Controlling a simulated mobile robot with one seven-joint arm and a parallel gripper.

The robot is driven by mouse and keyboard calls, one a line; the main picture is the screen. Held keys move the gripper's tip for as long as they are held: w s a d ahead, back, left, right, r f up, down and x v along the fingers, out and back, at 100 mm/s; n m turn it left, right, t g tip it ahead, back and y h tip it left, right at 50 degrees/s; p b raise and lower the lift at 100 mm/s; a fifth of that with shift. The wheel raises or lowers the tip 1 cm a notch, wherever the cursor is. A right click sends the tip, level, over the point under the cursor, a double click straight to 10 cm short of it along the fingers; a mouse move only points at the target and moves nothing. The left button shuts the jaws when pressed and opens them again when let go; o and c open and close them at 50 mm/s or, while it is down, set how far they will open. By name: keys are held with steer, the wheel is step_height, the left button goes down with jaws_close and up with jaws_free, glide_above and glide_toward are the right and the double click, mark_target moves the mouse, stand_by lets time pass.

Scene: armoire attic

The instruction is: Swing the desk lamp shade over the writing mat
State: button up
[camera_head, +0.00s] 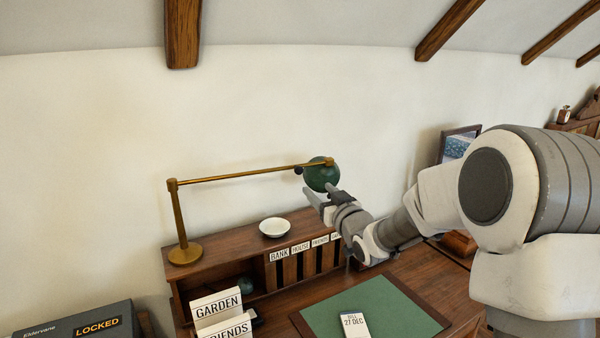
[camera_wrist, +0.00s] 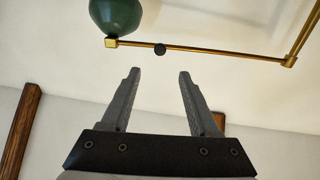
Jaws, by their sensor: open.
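The desk lamp has a brass base and post (camera_head: 180,225) at the left end of the desk's upper shelf. Its long brass arm (camera_head: 250,173) reaches right to a round green shade (camera_head: 321,176), above and behind the green writing mat (camera_head: 395,303). My gripper (camera_head: 322,197) is open and empty, just below the shade. In the wrist view my gripper (camera_wrist: 158,72) points up toward the lamp arm (camera_wrist: 215,51), with a small dark knob (camera_wrist: 160,49) on it just beyond the fingertips. The green shade (camera_wrist: 116,15) is at the upper left there, clear of the fingers.
A white card (camera_head: 353,325) marked 27 DEC lies on the mat. A white bowl (camera_head: 274,228) stands on the shelf above labelled slots. GARDEN and FRIENDS cards (camera_head: 216,306) stand at the desk's left, beside a dark LOCKED box (camera_head: 80,322). My arm crosses the right side.

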mark_target(300, 171)
steer(key=p+x, duration=0.1)
steer(key=x, duration=1.2)
steer(key=shift+p, duration=0.3)
jaws_close()
stand_by(0.9)
